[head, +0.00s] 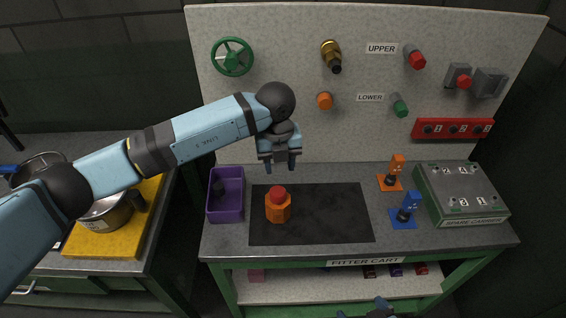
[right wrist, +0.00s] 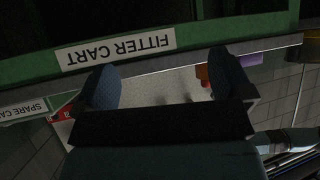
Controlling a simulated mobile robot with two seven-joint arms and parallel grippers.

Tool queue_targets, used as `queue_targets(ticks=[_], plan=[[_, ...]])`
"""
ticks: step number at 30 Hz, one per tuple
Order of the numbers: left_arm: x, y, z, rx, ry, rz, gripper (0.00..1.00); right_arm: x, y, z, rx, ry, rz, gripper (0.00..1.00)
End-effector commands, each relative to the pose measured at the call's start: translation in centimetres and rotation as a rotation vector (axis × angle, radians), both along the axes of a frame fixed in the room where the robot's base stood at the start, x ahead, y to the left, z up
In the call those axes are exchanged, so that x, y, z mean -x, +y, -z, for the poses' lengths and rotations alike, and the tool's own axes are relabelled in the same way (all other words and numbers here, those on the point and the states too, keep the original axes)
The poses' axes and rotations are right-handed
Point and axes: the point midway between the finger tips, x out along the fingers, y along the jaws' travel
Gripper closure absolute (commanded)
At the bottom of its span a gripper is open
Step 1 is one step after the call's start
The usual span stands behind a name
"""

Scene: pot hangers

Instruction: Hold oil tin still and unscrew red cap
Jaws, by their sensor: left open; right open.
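The oil tin (head: 278,210) is an orange faceted can standing upright on the black mat (head: 330,215) on the cart top. Its red cap (head: 278,190) sits on top. My left gripper (head: 281,168) points down, open and empty, above and just behind the tin, apart from it. My right gripper (head: 380,308) shows only as a small part at the bottom edge of the head view, in front of the cart. In the right wrist view its two fingers (right wrist: 165,85) are spread with nothing between them, near the cart's front edge.
A purple bin (head: 226,196) stands left of the mat. A panel with a green wheel (head: 232,57) and valves rises behind. A yellow board with a pot (head: 105,215) lies left.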

Motion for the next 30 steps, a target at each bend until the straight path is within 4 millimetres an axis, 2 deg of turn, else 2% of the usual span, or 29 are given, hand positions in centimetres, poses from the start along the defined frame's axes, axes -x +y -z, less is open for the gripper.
queue_targets(ticks=[5, 8, 14, 21, 24, 30], plan=[[-0.5, 0.7, -0.3, -0.042, -0.017, -0.015, 0.57, -1.3, 0.6, -0.6, 0.108, -0.064, -0.082, 0.00], [-0.5, 0.6, -0.3, -0.039, -0.016, -0.014, 0.57, -3.1, 1.7, -1.6, 0.287, -0.165, -0.209, 0.00], [-0.5, 0.6, -0.3, -0.036, -0.015, -0.013, 0.57, -7.5, 4.8, -4.8, 0.842, -0.472, -0.540, 0.00], [-0.5, 0.6, -0.2, -0.035, -0.014, -0.013, 0.57, -12.2, 8.6, -9.2, 1.614, -0.877, -0.847, 0.00], [-0.5, 0.6, -0.2, -0.035, -0.014, -0.012, 0.57, -14.6, 10.3, -11.2, 1.931, -1.072, -0.914, 0.00], [-0.4, 0.5, -0.2, -0.034, -0.014, -0.012, 0.57, -18.5, 12.4, -13.9, 2.364, -1.382, -0.940, 0.00]])
